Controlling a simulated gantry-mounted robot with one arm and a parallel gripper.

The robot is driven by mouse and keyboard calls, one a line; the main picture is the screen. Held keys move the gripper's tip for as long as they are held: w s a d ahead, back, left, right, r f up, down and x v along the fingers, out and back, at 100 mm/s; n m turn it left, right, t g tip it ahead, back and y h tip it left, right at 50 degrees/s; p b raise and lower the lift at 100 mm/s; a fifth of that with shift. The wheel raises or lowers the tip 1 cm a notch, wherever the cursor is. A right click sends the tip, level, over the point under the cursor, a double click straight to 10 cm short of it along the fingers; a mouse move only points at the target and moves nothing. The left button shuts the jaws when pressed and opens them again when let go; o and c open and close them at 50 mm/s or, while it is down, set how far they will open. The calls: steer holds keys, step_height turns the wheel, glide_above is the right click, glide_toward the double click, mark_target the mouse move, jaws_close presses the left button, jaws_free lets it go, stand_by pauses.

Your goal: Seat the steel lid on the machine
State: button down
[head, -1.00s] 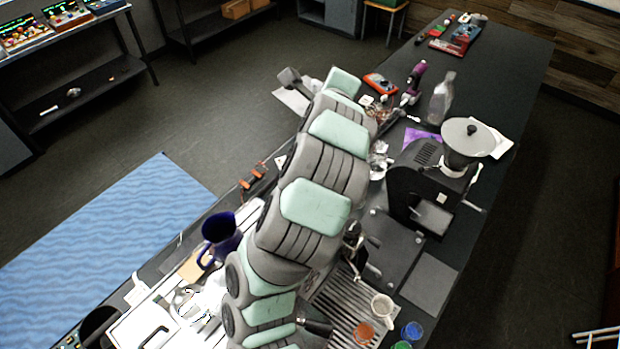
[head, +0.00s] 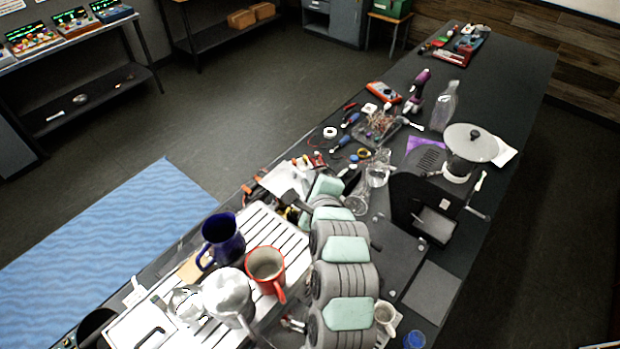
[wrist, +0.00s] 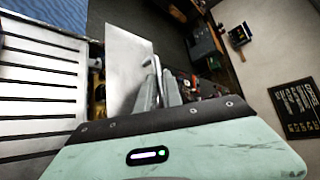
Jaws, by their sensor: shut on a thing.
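The steel lid is a flat pale metal plate (head: 287,181); in the wrist view its broad face (wrist: 125,62) stands beside my fingers. My gripper (head: 299,201) is shut on the lid near its edge; the fingers show in the wrist view (wrist: 159,84). The exact contact is hard to see. The machine has a pale slatted top (head: 292,232), seen at the left in the wrist view (wrist: 40,90). The lid is at the far end of this top, apparently raised. Brassy parts (wrist: 97,85) show between the slats and the lid. My arm hides much of the machine's right side.
A blue jug (head: 222,240), a red mug (head: 265,268) and a steel pitcher (head: 228,295) stand on or beside the slatted top. Loose tools and a clear tray (head: 380,127) lie beyond the lid. A grinder (head: 470,150) stands right.

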steer(key=shift+f+b, duration=1.15)
steer(key=shift+f, duration=1.8)
steer(key=c, duration=1.4)
jaws_free()
